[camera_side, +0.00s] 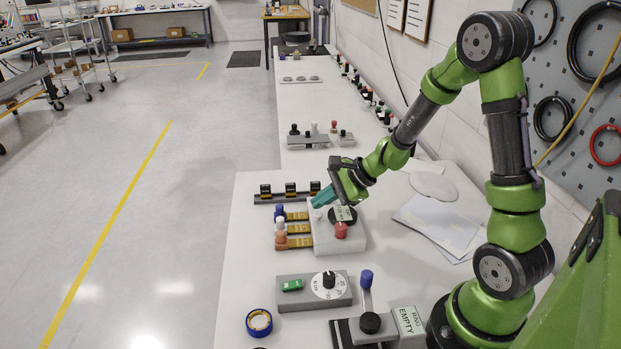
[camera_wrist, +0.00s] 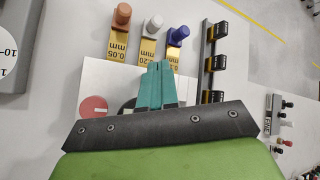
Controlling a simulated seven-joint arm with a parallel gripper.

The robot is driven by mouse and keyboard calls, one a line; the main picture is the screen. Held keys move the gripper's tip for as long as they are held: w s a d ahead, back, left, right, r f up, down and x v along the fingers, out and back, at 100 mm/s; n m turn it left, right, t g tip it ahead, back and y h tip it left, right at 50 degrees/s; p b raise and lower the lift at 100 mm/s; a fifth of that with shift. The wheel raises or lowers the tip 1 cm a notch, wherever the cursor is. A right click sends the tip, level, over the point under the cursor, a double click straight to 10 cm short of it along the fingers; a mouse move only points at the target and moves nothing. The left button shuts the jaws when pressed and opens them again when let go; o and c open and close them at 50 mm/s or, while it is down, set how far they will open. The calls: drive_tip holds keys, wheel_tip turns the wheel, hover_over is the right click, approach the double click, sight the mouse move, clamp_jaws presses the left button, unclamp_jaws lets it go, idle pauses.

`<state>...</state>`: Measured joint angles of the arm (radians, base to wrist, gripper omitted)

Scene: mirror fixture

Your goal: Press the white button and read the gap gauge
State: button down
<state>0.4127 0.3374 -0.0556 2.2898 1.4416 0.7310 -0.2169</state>
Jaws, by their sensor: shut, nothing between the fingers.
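The white fixture block (camera_side: 353,246) bears a red knob (camera_side: 341,230), a dark round dial partly behind my gripper, and a small pale button (camera_side: 316,214) near its left back corner. My gripper (camera_side: 322,198) is shut and empty, its teal fingertips just above that corner; contact with the button cannot be told. In the wrist view the teal fingers (camera_wrist: 155,85) cover that part of the block, and the button is hidden. Three brass gauge tabs lie beside the block, with orange (camera_wrist: 123,14), white (camera_wrist: 153,23) and blue (camera_wrist: 178,36) knobs. Two read 0.05 and 0.20 mm.
A rack with black-topped pieces (camera_side: 290,190) stands behind the block. A grey box with a white dial (camera_side: 327,285) and a blue tape ring (camera_side: 259,322) lie in front. Papers (camera_side: 437,222) lie to the right. The bench's left edge is near the gauge tabs.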

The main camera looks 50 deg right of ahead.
drive_tip(key=shift+r, duration=2.5)
drive_tip(key=s+a+r+n+h, duration=0.1)
drive_tip(key=s+a+r+n, duration=0.4)
drive_tip(key=s+n, duration=0.3)
drive_tip(key=s+a+r+n+g+h, duration=0.1)
drive_tip(key=s+a+r+n, duration=0.4)
drive_tip(key=s+r+n, duration=0.2)
drive_tip(key=s+n, duration=0.1)
drive_tip(key=n, duration=0.1)
drive_tip(key=shift+s+a+n, duration=0.25)
drive_tip(key=shift+s+n, duration=0.05)
